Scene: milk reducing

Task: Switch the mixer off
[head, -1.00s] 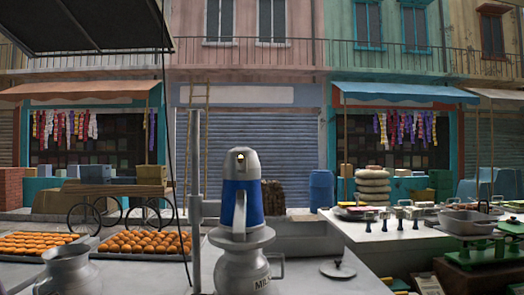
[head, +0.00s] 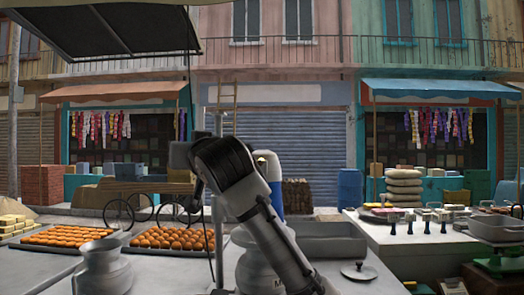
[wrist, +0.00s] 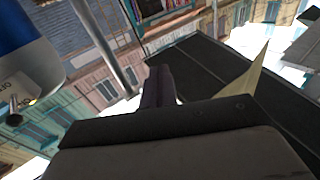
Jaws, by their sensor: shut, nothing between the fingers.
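The mixer (head: 276,195) is a blue and pale grey motor body above a large metal milk can (head: 250,272). My arm hides much of both in the head view. In the wrist view, the mixer (wrist: 25,45) fills the upper left. Its pale part carries ON/OFF lettering, a small dark switch lever (wrist: 15,108) and a lit yellow lamp (wrist: 33,101). My gripper (wrist: 158,78) is shut and empty, to the right of the mixer and apart from the switch. My gripper's fingers are not clear in the head view.
A thin upright post (head: 217,230) stands left of the mixer. A second metal jug (head: 100,268) and trays of orange sweets (head: 172,240) are at the left. A lid (head: 359,271) lies on the counter at the right, with bare counter around it.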

